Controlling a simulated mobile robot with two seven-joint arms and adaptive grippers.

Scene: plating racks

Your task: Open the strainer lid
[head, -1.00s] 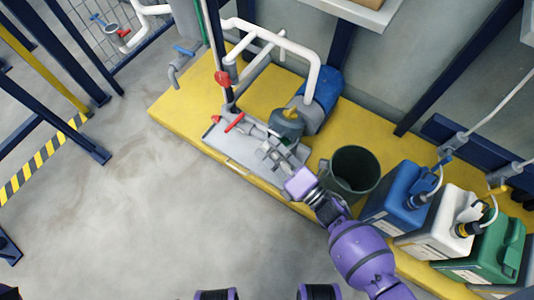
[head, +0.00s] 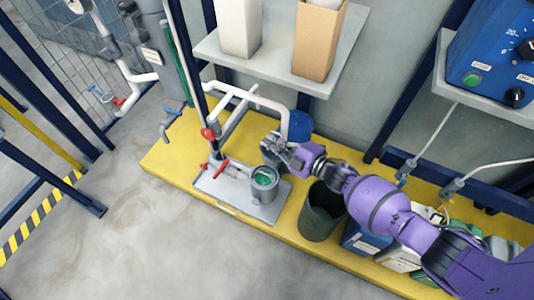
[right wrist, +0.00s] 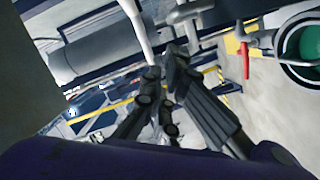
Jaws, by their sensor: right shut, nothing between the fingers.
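The strainer (head: 264,184) is a grey round pot on the metal tray. Its top is uncovered and green shows inside. It also appears at the upper right of the right wrist view (right wrist: 301,48). A dark grey round piece, which looks like the strainer lid (head: 270,148), stands raised behind the pot, partly hidden by my right gripper (head: 295,158). My right gripper is shut and empty, just beside that lid; whether they touch I cannot tell. Its dark fingers also fill the middle of the right wrist view (right wrist: 172,88). My left gripper is out of view.
The tray (head: 228,190) sits on a yellow platform (head: 170,158). A red handle (head: 221,166) and white pipes (head: 268,101) stand left of and behind the strainer. A dark bucket (head: 322,212) and several jugs are to the right. A shelf (head: 280,67) overhangs the back.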

